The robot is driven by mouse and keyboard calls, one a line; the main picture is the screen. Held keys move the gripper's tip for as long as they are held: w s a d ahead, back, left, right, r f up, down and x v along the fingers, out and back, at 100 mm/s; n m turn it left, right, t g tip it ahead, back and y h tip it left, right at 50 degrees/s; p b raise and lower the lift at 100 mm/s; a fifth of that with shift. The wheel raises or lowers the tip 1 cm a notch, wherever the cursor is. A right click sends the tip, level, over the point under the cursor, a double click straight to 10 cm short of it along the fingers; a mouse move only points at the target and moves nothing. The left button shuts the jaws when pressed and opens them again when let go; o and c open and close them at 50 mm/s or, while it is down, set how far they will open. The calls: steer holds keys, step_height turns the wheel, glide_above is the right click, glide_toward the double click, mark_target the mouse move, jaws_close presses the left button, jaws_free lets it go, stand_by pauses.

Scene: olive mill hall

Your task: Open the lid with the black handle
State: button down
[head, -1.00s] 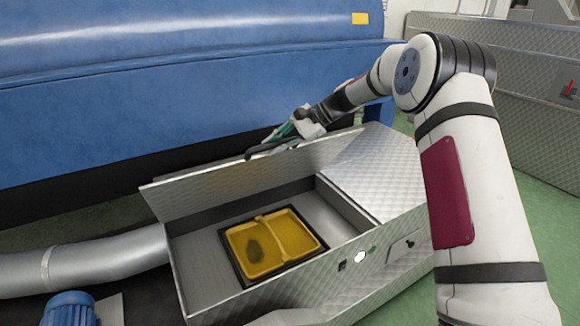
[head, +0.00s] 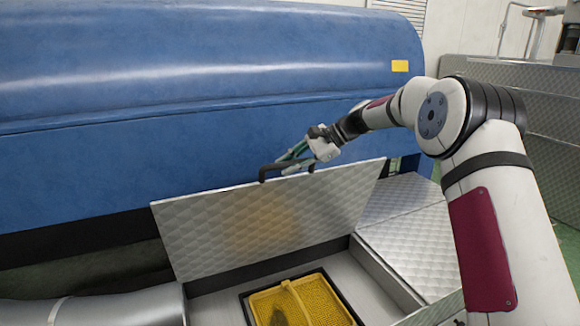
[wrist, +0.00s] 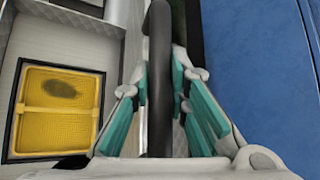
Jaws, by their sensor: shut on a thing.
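The lid (head: 262,232) is a quilted metal panel standing steeply raised at the back of the metal box, in the head view. Its black handle (head: 264,171) is on the lid's upper edge and runs vertically through the wrist view (wrist: 158,45). My gripper (head: 292,161) is at the handle, with its teal-padded fingers on either side of it, shut on it; it also shows in the wrist view (wrist: 160,88). Below the lid, the box opening shows a yellow mesh basket (head: 337,294) with a dark patch in it, also seen in the wrist view (wrist: 32,120).
A large blue machine (head: 200,140) stands close behind the lid and my gripper. A fixed quilted metal cover (head: 415,235) lies right of the opening. A silver pipe (head: 120,306) runs at the lower left.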

steer(key=c, duration=1.5)
jaws_free()
steer(key=shift+c, duration=0.2)
steer(key=v, duration=1.2)
